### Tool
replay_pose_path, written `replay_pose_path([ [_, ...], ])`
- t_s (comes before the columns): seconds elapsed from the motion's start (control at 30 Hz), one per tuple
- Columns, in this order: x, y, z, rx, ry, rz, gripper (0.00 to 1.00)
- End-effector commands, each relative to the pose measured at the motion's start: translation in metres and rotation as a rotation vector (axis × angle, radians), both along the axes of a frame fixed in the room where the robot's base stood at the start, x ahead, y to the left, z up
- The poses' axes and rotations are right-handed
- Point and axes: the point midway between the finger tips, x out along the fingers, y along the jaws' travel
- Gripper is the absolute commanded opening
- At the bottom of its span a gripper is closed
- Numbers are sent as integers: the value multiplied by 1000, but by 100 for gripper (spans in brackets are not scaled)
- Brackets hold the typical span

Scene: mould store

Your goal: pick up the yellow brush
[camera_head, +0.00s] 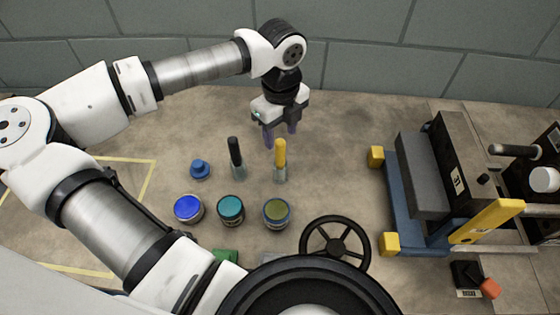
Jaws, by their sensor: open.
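The yellow brush (280,155) stands upright on the floor or bench surface, with a yellow handle and a grey lower part. My gripper (280,133) hangs from the arm just behind the brush in the picture, fingers pointing down. Its two purple-grey fingers are apart with nothing seen between them. The yellow handle's top shows close below the right finger; whether they touch I cannot tell. A black-handled brush (235,155) stands upright to the left of the yellow one.
Blue (188,208), teal (231,209) and olive (276,212) pots stand in front of the brushes. A small blue object (200,169) lies left. A black handwheel (335,245) is at front right. A blue-and-yellow frame (405,205) holding a dark mould stands right. A block wall is behind.

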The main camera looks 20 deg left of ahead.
Motion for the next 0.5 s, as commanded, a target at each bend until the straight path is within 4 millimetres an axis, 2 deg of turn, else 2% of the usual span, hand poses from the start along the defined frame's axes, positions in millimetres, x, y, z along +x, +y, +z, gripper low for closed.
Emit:
replay_pose_path([
  [0.1, 0, 0, -15, -2, 0, -1, 49],
  [0.37, 1, 0, -35, -5, 2, -2, 49],
  [0.5, 2, 1, -57, -5, 1, -2, 49],
])
